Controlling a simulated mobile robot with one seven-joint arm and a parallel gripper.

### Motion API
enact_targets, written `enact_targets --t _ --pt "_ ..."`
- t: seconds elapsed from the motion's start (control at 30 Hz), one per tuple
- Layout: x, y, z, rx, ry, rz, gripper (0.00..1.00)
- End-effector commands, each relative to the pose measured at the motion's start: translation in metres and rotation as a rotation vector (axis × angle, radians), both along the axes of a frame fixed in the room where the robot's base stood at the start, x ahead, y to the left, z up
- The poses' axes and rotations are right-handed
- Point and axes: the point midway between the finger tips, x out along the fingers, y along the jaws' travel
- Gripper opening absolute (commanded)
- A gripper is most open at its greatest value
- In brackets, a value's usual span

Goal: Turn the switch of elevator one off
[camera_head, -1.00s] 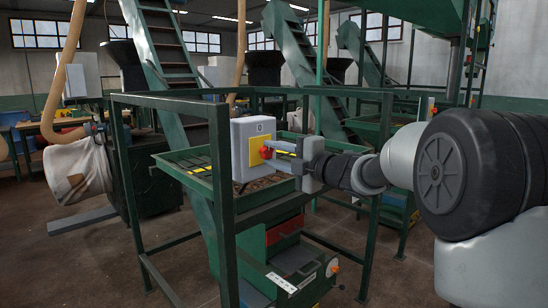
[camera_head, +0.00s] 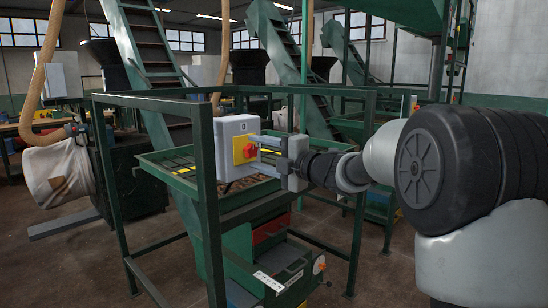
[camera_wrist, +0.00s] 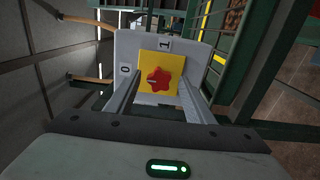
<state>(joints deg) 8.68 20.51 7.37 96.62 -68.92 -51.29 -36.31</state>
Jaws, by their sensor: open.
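The switch is a red star-shaped knob (camera_wrist: 159,79) on a yellow plate (camera_wrist: 147,60), fixed to the front of a light grey box (camera_head: 229,128). In the wrist view the box face carries a "0" mark at the left and a "1" mark at the top. In the head view the knob (camera_head: 249,150) faces right. My gripper (camera_head: 262,149) is open. In the wrist view its two fingers (camera_wrist: 156,98) lie on either side of the knob and slightly below it; I cannot tell whether they touch it.
A green metal frame (camera_head: 206,190) surrounds the box, with posts and top rails close to my arm. A green tray (camera_head: 165,160) lies behind and below the box. Inclined green conveyors (camera_head: 150,70) stand behind. A fabric bag (camera_head: 58,172) hangs at left.

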Motion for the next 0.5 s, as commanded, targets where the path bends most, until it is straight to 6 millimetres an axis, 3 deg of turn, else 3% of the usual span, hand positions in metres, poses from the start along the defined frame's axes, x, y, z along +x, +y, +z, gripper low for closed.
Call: enact_targets --t 0.17,0.5 --pt "-0.018 -0.02 0.002 0.0 0.0 -0.004 0.48" --pt "-0.077 -0.079 0.002 -0.001 0.0 -0.004 0.48"
